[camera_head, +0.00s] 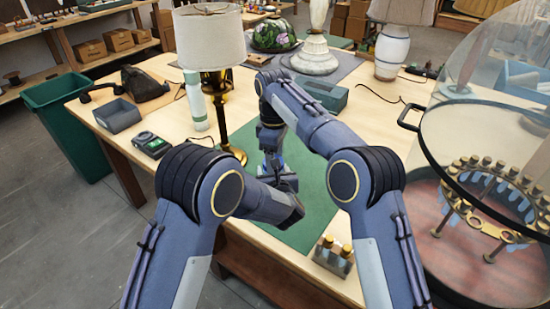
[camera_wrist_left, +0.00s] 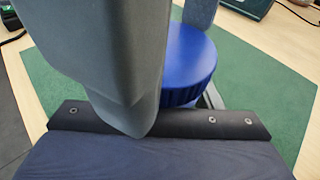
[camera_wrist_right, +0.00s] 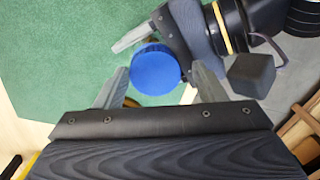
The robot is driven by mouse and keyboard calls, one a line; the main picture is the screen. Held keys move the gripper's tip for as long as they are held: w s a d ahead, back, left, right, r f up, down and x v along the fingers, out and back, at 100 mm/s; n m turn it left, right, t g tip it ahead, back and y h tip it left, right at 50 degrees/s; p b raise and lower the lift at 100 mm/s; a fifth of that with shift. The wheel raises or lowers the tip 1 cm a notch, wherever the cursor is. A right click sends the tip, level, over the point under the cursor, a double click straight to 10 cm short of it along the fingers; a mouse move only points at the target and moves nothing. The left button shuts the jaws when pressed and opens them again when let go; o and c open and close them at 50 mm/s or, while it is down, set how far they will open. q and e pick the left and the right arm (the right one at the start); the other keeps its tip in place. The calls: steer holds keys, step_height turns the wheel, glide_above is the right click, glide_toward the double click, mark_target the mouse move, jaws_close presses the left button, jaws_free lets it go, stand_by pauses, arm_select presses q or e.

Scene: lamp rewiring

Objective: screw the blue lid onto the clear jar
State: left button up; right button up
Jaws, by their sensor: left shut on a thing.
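The blue lid (camera_wrist_right: 157,69) shows its round top in the right wrist view. Its ribbed side also shows in the left wrist view (camera_wrist_left: 188,62). My right gripper (camera_wrist_right: 160,67) is open above it, one finger on either side, with small gaps visible. My left gripper (camera_wrist_right: 147,74) comes in from the side below the lid and is shut, its fingers reaching past the lid. The clear jar is hidden under the lid and between the left fingers. A large grey right finger blocks much of the left wrist view.
A green mat (camera_head: 311,222) covers the table's middle. A small block with orange-topped pegs (camera_head: 333,255) stands at the front edge. A lamp (camera_head: 210,45), a white bottle (camera_head: 195,102) and a grey tray (camera_head: 117,115) stand left. A large glass dome (camera_head: 500,60) stands right.

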arm_select(q)
steer(key=shift+f, duration=0.1)
arm_select(e)
steer(key=shift+o, duration=0.3)
steer(key=shift+a+r, duration=0.1)
steer(key=shift+r, duration=0.05)
arm_select(q)
steer(key=shift+d, duration=0.15)
arm_select(e)
steer(key=shift+s+a, duration=0.1)
steer(key=shift+a, duration=0.05)
steer(key=c, duration=0.7)
steer(key=shift+c, duration=1.7)
steer(key=shift+f, duration=0.2)
steer(key=shift+d+f, duration=0.2)
steer(key=shift+f, duration=0.15)
